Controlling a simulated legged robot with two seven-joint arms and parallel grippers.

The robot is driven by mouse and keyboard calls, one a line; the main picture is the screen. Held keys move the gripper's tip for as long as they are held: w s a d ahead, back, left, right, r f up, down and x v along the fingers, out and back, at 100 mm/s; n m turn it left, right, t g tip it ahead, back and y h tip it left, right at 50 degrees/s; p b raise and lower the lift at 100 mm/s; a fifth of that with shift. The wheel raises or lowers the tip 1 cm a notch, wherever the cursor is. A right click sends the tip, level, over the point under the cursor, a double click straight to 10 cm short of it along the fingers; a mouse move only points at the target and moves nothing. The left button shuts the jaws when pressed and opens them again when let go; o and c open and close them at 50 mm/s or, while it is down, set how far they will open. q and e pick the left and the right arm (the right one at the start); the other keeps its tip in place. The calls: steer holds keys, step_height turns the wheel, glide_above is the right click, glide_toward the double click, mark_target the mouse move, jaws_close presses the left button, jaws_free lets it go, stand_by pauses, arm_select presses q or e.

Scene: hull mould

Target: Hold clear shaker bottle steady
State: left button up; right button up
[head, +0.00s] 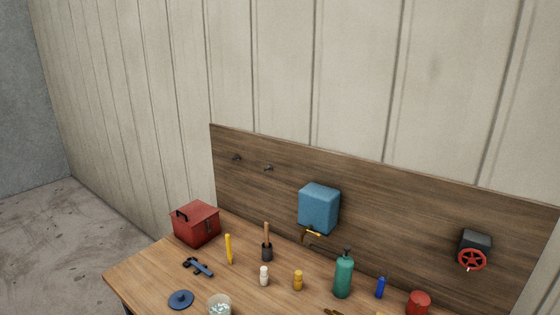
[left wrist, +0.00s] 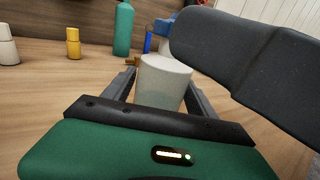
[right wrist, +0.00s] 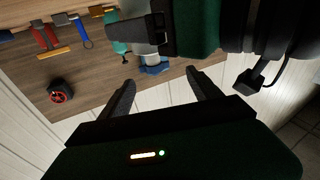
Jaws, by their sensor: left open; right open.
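The clear shaker bottle is most likely the pale translucent cylinder (left wrist: 163,82) standing upright in the left wrist view. My left gripper (left wrist: 160,88) is open, with one finger on each side of it. Whether either finger touches it I cannot tell. In the right wrist view a grey cylinder (right wrist: 142,46), which seems to be the same bottle, shows beside my left arm. My right gripper (right wrist: 160,82) is open and empty, with bench and wall behind it. Neither gripper shows in the head view.
The wooden bench (head: 150,275) holds a red toolbox (head: 196,224), a green pump bottle (head: 343,277), a yellow bottle (head: 298,281), a white bottle (head: 264,276), a blue lid (head: 181,299) and a glass jar (head: 219,306). A blue box (head: 319,208) is on the backboard.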

arm_select(q)
steer(key=shift+r+p, duration=0.45)
steer(key=shift+r, duration=0.25)
steer(key=o, duration=0.5)
steer(key=shift+o, duration=0.2)
